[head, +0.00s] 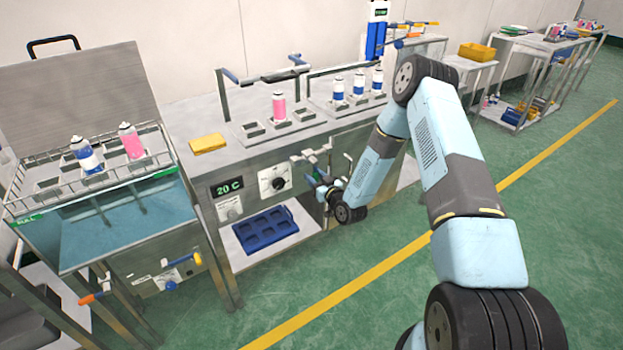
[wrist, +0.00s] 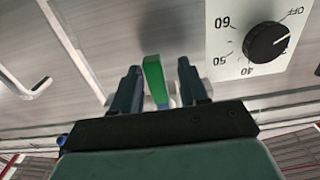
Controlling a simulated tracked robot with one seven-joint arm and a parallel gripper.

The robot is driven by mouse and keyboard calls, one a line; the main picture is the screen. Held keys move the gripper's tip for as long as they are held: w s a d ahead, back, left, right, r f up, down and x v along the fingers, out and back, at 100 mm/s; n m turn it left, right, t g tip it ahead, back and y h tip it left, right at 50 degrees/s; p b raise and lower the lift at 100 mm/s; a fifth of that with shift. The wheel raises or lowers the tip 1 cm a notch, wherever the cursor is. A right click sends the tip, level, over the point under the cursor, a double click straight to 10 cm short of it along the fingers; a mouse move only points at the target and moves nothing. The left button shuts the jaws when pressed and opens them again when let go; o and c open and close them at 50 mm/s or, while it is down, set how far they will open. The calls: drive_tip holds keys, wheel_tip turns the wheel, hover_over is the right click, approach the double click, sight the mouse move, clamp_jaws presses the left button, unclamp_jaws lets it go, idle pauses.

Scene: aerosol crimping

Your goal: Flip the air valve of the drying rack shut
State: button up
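A green lever, which looks like the air valve's handle (wrist: 155,82), stands upright between the two fingers of my gripper (wrist: 158,72) in the wrist view. The fingers are apart, with a clear gap on the lever's right side and little or no gap on its left. In the head view my gripper (head: 320,180) is at the front of the steel bench, right of the dial, and the valve is mostly hidden there. The drying rack's top (head: 330,118) carries a pink can (head: 279,106) and several blue-and-white cans.
A dial (head: 275,181) with an OFF mark is close to my gripper; it also shows in the wrist view (wrist: 267,42). A blue tray (head: 265,230) lies on the lower shelf. A water bath (head: 125,220) stands left. The green floor in front is clear.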

drive_tip(key=shift+d, duration=0.1)
drive_tip(key=shift+s+d, duration=0.2)
drive_tip(key=shift+s, duration=0.15)
drive_tip(key=v, duration=1.3)
drive_tip(key=shift+a, duration=0.1)
